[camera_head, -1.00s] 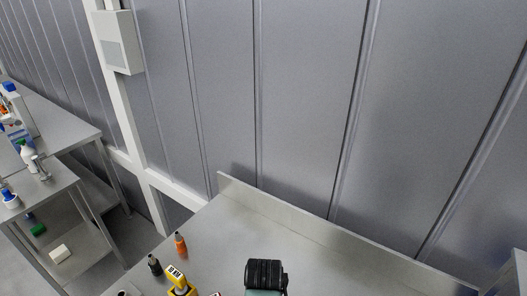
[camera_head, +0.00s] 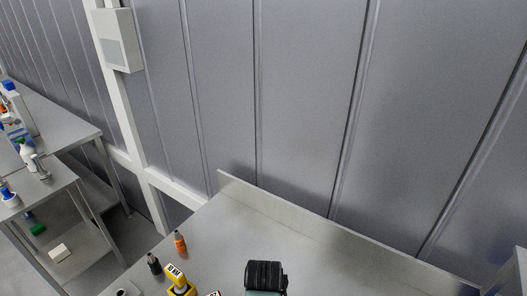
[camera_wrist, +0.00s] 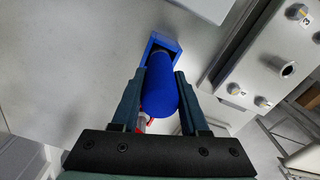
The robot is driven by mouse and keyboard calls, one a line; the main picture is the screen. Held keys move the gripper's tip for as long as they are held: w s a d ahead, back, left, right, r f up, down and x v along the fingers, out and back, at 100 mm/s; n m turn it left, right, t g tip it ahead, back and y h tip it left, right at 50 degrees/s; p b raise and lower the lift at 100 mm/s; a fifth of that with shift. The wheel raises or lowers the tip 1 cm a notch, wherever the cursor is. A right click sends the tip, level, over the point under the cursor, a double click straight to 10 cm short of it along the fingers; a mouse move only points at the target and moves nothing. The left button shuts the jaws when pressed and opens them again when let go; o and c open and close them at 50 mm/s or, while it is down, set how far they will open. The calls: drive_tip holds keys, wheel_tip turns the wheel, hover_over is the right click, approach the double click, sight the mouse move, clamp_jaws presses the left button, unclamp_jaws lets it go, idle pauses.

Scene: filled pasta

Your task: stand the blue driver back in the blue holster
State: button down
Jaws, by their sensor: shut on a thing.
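The blue driver (camera_wrist: 159,92) is in the wrist view, its thick blue handle between the two fingers of my gripper (camera_wrist: 163,84). My gripper is shut on it. The blue holster (camera_wrist: 168,43), a square-edged blue frame, shows just beyond the driver's far end, on the grey surface. The driver's far end overlaps the holster's opening in this view; I cannot tell how deep it sits in it. In the head view neither the blue driver nor the blue holster can be made out.
An orange-handled driver (camera_head: 180,242), a dark one (camera_head: 154,264) and a yellow tool (camera_head: 178,281) stand on the bench (camera_head: 222,232) in the head view. A raised back edge runs along the wall. In the wrist view, a grey panel with numbered knobs (camera_wrist: 298,13) lies at right.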

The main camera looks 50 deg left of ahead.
drive_tip(key=shift+c, duration=1.7)
unclamp_jaws()
wheel_tip(320, 180, up, 12)
drive_tip(key=shift+f+p, duration=0.15)
drive_tip(key=shift+p, duration=0.75)
drive_tip(key=shift+r+p, duration=0.7)
